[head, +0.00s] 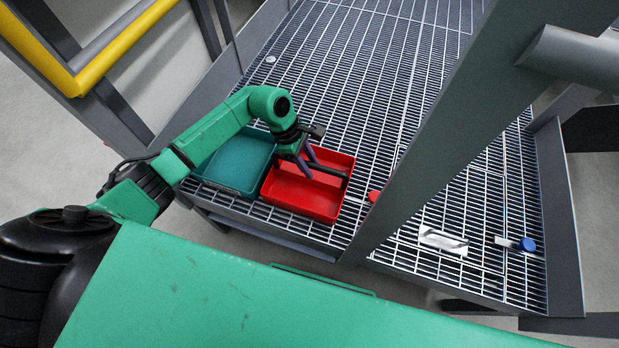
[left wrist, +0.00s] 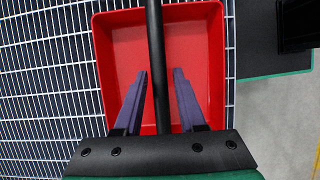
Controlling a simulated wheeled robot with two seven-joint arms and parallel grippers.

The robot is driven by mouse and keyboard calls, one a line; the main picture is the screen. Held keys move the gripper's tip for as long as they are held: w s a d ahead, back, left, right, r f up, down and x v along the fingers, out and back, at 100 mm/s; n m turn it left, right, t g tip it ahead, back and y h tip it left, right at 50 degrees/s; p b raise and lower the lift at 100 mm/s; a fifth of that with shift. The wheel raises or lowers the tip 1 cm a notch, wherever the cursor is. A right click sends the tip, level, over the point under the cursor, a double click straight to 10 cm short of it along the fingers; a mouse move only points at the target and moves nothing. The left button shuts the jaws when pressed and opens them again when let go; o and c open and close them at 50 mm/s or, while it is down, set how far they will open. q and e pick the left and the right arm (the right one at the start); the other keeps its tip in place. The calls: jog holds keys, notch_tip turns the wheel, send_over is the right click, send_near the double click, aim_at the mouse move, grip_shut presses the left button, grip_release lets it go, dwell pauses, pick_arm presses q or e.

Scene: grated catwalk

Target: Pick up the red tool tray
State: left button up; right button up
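The red tool tray (head: 304,199) sits on the grating, empty as far as I see, with a black bar handle (head: 338,174) across its top. In the left wrist view the tray (left wrist: 112,65) fills the upper middle and the handle (left wrist: 154,40) runs lengthwise over it. My left gripper (head: 313,170) is over the tray. Its purple fingers are open, one on each side of the bar, with gaps visible in the left wrist view (left wrist: 160,74). I cannot tell whether the fingertips are level with the bar. My right gripper is not in view.
A teal tray (head: 236,163) stands close on the left of the red one. Right of it are a red object (head: 374,196), a grey post (head: 437,120), a white label-like piece (head: 443,241) and a blue-capped item (head: 527,244). The grating (head: 350,60) behind is mostly clear.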

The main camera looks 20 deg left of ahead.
pick_arm(q)
grip_shut()
jog(key=shift+r, duration=0.1)
dwell(1.1)
